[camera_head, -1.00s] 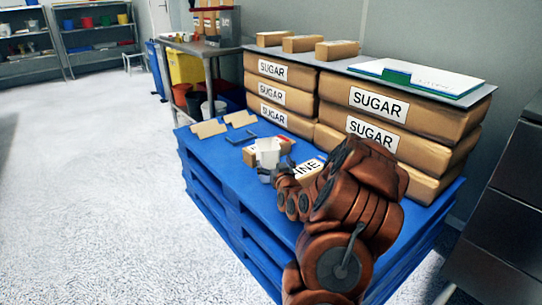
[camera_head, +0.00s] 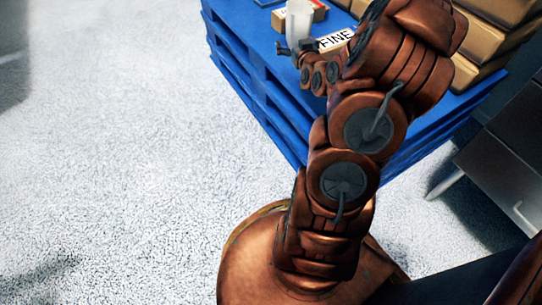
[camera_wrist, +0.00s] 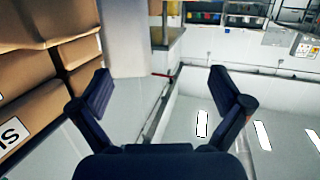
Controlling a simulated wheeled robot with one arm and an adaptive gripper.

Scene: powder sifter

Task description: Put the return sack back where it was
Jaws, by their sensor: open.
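No sack in these views is marked as the return sack. A pale sack labelled FINE (camera_head: 335,40) lies on the blue pallet (camera_head: 262,97) in the head view, partly hidden behind my arm. Large brown sacks (camera_head: 497,8) are stacked at the pallet's right, and their sides also show at the left of the wrist view (camera_wrist: 30,85). My gripper (camera_head: 287,48) appears small near the pallet's left side in the head view. In the wrist view my gripper (camera_wrist: 163,95) has its two fingers wide apart, with nothing between them.
A dark cabinet (camera_head: 505,165) stands at the right. The pale floor (camera_head: 120,150) left of the pallet is clear.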

